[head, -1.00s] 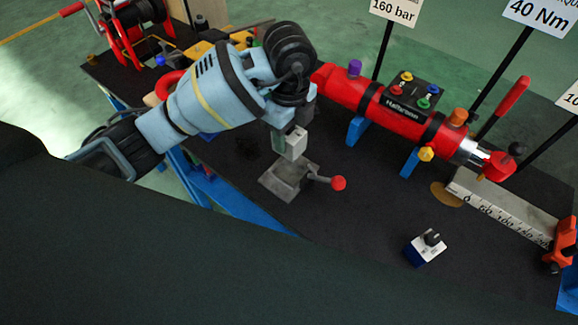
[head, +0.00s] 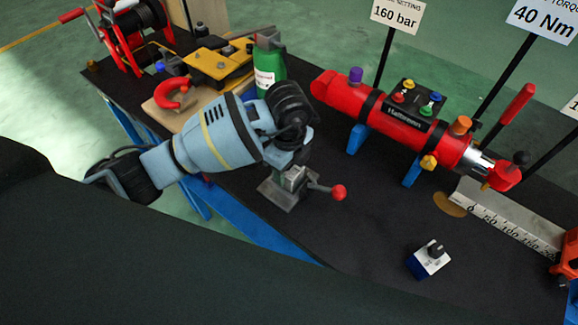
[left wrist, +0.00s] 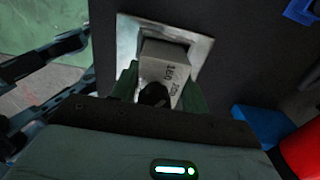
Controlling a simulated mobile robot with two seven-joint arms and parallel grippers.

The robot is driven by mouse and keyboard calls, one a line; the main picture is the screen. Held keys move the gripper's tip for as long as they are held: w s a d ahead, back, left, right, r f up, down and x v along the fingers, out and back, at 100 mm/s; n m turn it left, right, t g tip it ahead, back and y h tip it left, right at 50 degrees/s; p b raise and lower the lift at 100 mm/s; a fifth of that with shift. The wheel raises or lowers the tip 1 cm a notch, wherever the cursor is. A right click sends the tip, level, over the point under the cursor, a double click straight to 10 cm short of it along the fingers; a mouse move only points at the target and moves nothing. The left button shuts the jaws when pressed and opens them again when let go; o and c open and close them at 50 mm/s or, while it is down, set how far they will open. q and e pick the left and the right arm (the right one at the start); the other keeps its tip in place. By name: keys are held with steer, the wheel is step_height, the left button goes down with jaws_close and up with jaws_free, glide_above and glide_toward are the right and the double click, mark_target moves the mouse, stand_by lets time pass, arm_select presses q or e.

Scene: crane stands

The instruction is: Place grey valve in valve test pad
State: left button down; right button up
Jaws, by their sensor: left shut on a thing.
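The grey valve (head: 294,176), a small block with a black knob, is in my left gripper (head: 290,168). In the left wrist view the valve (left wrist: 170,60) sits between the two green fingers (left wrist: 160,85), with printed text on its top. The valve test pad (head: 276,194) is a grey metal plate with a lever ending in a red ball (head: 339,192). The valve is at the pad, within its outline in the wrist view (left wrist: 203,48). I cannot tell whether it is fully seated. My right gripper is not in view.
A red cylinder (head: 400,125) lies behind the pad. A green bottle (head: 268,68) stands behind my left arm. The bench between the pad and the blue block is clear.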

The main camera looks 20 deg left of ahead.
arm_select(q)
steer(key=shift+r, duration=0.1)
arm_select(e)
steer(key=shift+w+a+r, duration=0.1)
arm_select(q)
steer(key=c, duration=0.7)
jaws_free()
steer(key=shift+f, duration=0.2)
steer(key=shift+r, duration=0.45)
step_height(320, 180, up, 11)
steer(key=shift+r+p, duration=0.2)
steer(key=shift+p, duration=0.5)
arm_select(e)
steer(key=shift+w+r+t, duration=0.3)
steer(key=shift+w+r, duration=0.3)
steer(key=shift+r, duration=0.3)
